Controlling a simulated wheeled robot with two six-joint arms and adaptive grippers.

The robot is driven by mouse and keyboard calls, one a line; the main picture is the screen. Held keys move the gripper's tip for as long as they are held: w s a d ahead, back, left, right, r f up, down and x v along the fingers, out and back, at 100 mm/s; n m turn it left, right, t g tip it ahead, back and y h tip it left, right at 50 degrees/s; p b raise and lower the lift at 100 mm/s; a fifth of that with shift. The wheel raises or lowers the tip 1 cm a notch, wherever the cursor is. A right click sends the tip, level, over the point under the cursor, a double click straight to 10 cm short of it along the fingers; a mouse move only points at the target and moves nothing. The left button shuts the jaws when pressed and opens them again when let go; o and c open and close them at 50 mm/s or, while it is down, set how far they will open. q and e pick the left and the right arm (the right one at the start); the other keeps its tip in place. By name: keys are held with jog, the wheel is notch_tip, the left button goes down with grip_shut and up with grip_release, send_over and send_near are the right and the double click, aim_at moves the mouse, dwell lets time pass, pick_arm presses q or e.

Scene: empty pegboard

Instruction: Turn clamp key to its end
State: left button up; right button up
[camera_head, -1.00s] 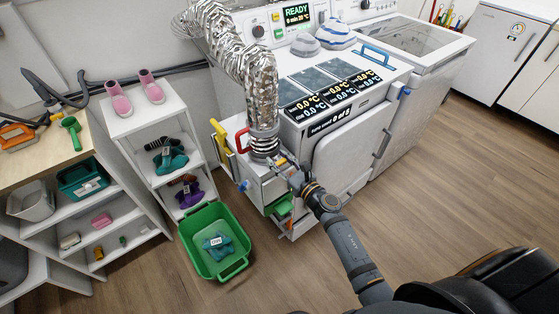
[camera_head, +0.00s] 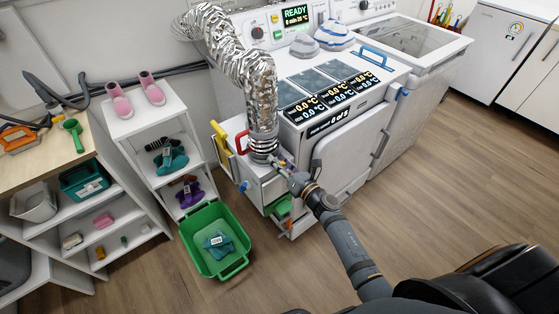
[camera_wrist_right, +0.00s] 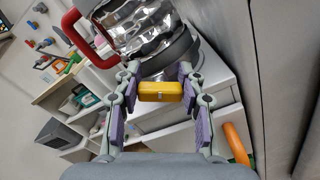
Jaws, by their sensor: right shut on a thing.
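The silver foil hose (camera_head: 262,100) comes down onto the white cabinet beside the dryer. A dark clamp band (camera_wrist_right: 172,58) goes around its lower end in the right wrist view. The yellow clamp key (camera_wrist_right: 160,91) sits just in front of the band, between the purple-padded fingers of my right gripper (camera_wrist_right: 160,88). That gripper is shut on the key. In the head view my right gripper (camera_head: 281,165) reaches the hose's base from the lower right, and the key is too small there to make out its angle. My left gripper is not in view.
A red handle (camera_head: 242,142) stands just left of the hose's base, and a yellow handle (camera_head: 221,136) is further left. A green basket (camera_head: 214,241) holding a tagged teal item stands on the floor. The dryer (camera_head: 352,150) stands close on the right. Open floor lies in front.

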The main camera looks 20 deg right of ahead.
jog(key=shift+m, duration=0.4)
jog(key=o, duration=1.2)
jog(key=shift+c, duration=0.2)
